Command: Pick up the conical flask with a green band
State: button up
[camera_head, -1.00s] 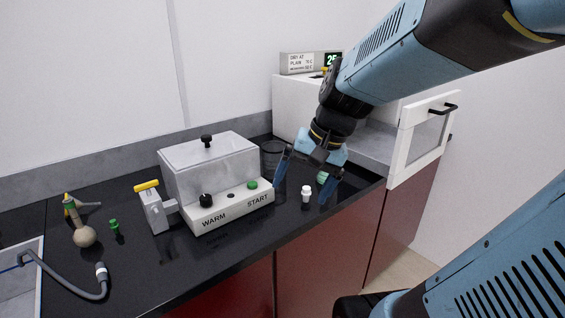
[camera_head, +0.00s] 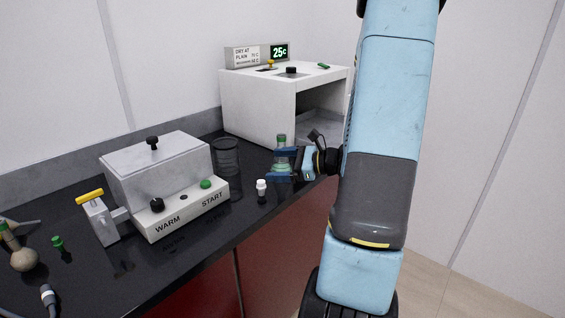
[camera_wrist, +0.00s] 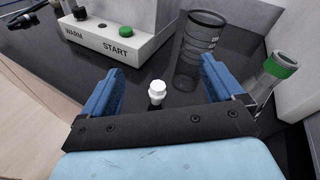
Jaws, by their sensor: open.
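The conical flask with a green band (camera_head: 281,143) stands on the black bench in front of the white oven, partly hidden by my gripper in the head view. In the wrist view the flask (camera_wrist: 262,88), with its green band around the neck, is at the right, outside my right-hand finger. My gripper (camera_head: 273,166) is open, level, and points left in the head view. In the wrist view no flask is between the fingers of my gripper (camera_wrist: 161,68); a small white-capped bottle (camera_wrist: 157,92) shows in the gap, apparently beyond them.
A clear glass beaker (camera_head: 226,158) stands left of the flask. The grey bath with WARM and START controls (camera_head: 160,180) is further left. The white oven (camera_head: 258,105) stands behind. The bench's front edge runs close by my gripper.

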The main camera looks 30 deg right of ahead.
aim_at(286, 158)
jog(key=d+f+m+t+h, duration=0.55)
jog(key=d+m, duration=0.25)
jog(key=d, duration=0.5)
jog(key=shift+t, duration=0.25)
jog(key=x, duration=1.4)
jog(key=shift+w+a+f, duration=0.15)
jog(key=shift+w+a, duration=0.05)
jog(key=shift+a, duration=0.05)
jog(key=c, duration=1.2)
